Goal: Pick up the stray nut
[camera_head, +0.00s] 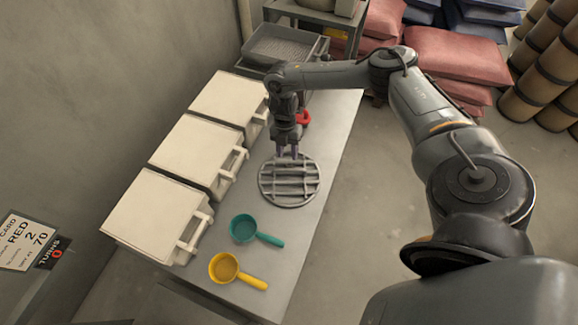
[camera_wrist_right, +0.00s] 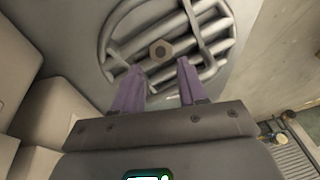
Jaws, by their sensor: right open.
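The stray nut (camera_wrist_right: 161,49) is a small brownish hexagonal nut with a dark hole. In the right wrist view it lies on the bars of a round grey grate (camera_wrist_right: 112,72), just beyond my fingertips. I cannot make the nut out in the head view. The grate also shows on the table in the head view (camera_head: 308,197). My right gripper (camera_head: 287,154) points down over the far edge of the grate. Its purple fingers, also in the right wrist view (camera_wrist_right: 159,67), are open, with nothing held between them. My left gripper is not in view.
A teal scoop (camera_head: 243,228) and a yellow scoop (camera_head: 224,267) lie on the table (camera_head: 325,150) in front of the grate. Something red (camera_head: 304,118) is partly hidden behind my gripper. White boxes (camera_head: 158,212) line the left side. A grey tray (camera_head: 284,45) stands at the back.

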